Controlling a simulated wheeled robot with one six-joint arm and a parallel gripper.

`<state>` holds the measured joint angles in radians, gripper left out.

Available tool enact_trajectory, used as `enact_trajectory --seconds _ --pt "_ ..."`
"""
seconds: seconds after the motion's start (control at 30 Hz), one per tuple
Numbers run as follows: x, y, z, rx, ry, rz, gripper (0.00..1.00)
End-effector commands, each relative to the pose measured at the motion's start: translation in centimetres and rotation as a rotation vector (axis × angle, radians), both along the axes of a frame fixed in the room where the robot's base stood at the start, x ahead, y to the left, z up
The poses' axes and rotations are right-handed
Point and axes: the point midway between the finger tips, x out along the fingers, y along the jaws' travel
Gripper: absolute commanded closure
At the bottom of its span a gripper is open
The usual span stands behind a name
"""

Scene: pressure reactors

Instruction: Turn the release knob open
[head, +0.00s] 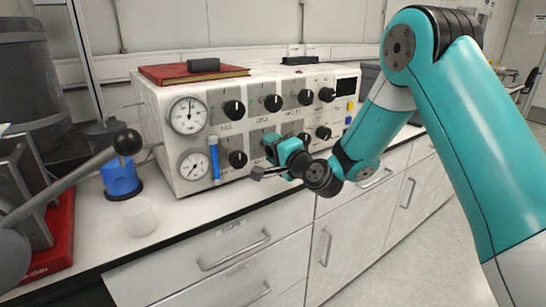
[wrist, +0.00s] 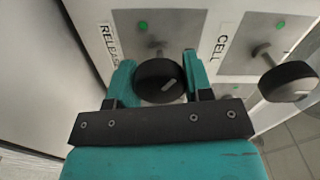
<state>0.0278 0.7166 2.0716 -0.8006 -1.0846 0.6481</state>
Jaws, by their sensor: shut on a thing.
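The release knob (wrist: 156,88) is a round black knob with a white pointer mark, on a grey plate (wrist: 178,30) beside the printed RELEASE label (wrist: 109,45). My gripper (wrist: 158,66) has one teal finger on each side of the knob and is shut on it. The white mark is slanted in the wrist view. In the head view, my gripper (head: 272,150) is at the lower row of knobs on the white reactor panel (head: 160,90). It hides the release knob there.
The black CELL knob (wrist: 288,82) is close to the right of my gripper in the wrist view. Two dial gauges (head: 188,115) and a blue tube (head: 214,158) are at the panel's left. A beaker (head: 138,215) and blue bottle (head: 121,178) stand on the counter; a lever (head: 80,180) juts in.

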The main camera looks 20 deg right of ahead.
Motion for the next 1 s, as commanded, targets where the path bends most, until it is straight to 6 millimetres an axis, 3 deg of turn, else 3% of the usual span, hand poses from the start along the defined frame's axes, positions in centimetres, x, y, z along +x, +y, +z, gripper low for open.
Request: enact_trajectory --seconds 1.0 --pt "-0.09 -0.11 -0.54 -0.885 -0.283 -0.002 0.77"
